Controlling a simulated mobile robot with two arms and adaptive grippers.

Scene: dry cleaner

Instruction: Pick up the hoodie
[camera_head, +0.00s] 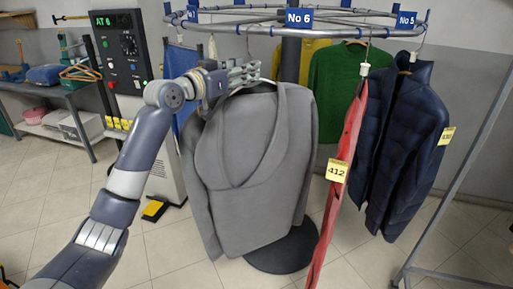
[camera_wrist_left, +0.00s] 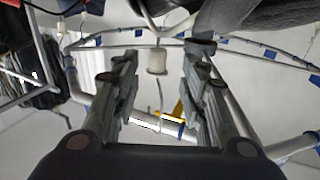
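The grey hoodie (camera_head: 255,170) hangs from the round rail at the front left of the carousel. My left gripper (camera_head: 252,72) is at the top of the hoodie, by its collar and hanger. In the left wrist view my left gripper (camera_wrist_left: 160,68) has its fingers spread apart. A white hanger collar (camera_wrist_left: 157,62) shows between the fingers, with visible gaps to them. Dark grey cloth (camera_wrist_left: 265,14) fills the top right of that view. I cannot tell whether a finger touches the hanger. My right gripper is not in view.
The carousel rail (camera_head: 345,18) with numbered blue tags is above. A red garment tagged 412 (camera_head: 342,165), a navy puffer jacket (camera_head: 405,140) and a green sweater (camera_head: 335,90) hang to the right. A control panel (camera_head: 122,50) stands left. The carousel base (camera_head: 282,255) is below.

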